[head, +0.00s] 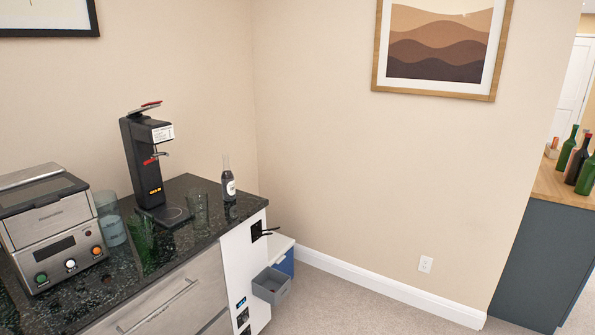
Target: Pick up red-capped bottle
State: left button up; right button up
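A small dark bottle (228,183) with a white label stands upright near the back right corner of the black stone counter (184,190). Its cap is too small for me to tell the colour. At the far right, several wine-type bottles stand on a wooden-topped counter (563,186): a green bottle (567,150), a dark bottle (577,163) whose top looks reddish, and another green bottle (587,177) cut by the picture edge. I cannot tell for sure which one is red-capped. Neither of my grippers shows in the head view.
A coffee machine (142,150), a toaster-oven-like appliance (50,225) and several glasses (198,205) crowd the counter left of the small bottle. A grey bin (271,285) hangs by the counter's white end panel (240,265). Carpeted floor (370,312) lies clear between both counters.

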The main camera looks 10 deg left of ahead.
aim_at(228, 177)
jog(key=z, duration=0.15)
jog(key=i, duration=1.65)
jog(key=u, duration=0.5)
